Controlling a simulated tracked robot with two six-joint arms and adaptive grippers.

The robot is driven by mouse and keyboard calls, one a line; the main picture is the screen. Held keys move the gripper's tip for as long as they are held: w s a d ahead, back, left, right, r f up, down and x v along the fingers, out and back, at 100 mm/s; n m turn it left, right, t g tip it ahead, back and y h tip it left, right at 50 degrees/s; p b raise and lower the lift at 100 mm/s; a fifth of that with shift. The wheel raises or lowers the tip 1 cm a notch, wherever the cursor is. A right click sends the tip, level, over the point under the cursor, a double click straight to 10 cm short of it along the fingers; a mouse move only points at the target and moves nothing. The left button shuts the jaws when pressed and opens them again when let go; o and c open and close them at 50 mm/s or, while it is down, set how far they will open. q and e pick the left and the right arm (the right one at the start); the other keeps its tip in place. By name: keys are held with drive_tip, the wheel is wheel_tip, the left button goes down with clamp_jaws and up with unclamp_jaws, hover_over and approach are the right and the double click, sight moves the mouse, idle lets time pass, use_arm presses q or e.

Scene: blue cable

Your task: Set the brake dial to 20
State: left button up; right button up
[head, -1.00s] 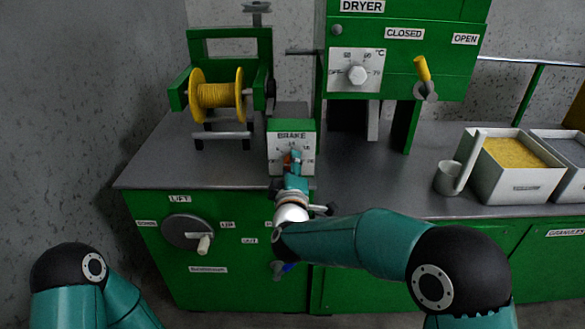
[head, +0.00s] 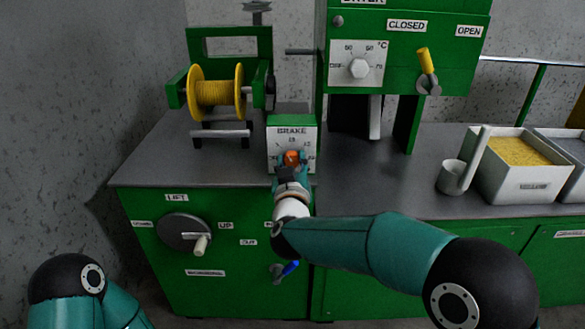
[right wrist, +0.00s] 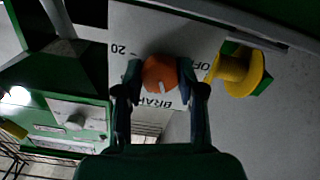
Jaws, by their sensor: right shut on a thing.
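The brake dial (head: 292,157) is an orange knob on a white plate labelled BRAKE (head: 291,133), on the front of a small green box standing on the worktop. My right gripper (head: 291,165) is at the dial, shut on it. In the right wrist view the orange dial (right wrist: 160,73) sits between the two fingers of my right gripper (right wrist: 160,80); a pale mark shows on its face. The number 20 (right wrist: 118,49) is readable on the plate. The dial's exact setting cannot be told. My left gripper is out of view; only part of its arm shows.
A spool of yellow cord (head: 216,92) stands at the back left. The dryer panel (head: 358,63) with its knob and a yellow-handled lever (head: 426,67) is to the right. A scoop (head: 462,170) and a tray of yellow granules (head: 520,184) are farther right. A blue-handled valve (head: 287,270) is below.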

drive_tip(key=m+b, duration=0.3)
drive_tip(key=m, duration=0.3)
drive_tip(key=m+b, duration=0.4)
drive_tip(key=m, duration=0.2)
drive_tip(key=f+m+b, duration=0.1)
drive_tip(key=m+b, duration=0.2)
drive_tip(key=m, duration=0.4)
drive_tip(key=shift+a+f+b, duration=0.1)
drive_tip(key=shift+b, duration=0.3)
drive_tip(key=m+b, duration=0.2)
drive_tip(key=m, duration=0.2)
drive_tip(key=shift+m+b, duration=0.55)
drive_tip(key=shift+m, duration=0.35)
drive_tip(key=shift+r, duration=0.2)
drive_tip(key=o, duration=1.1)
drive_tip(key=shift+c, duration=0.2)
drive_tip(key=shift+o, duration=0.4)
drive_tip(key=shift+r, duration=0.2)
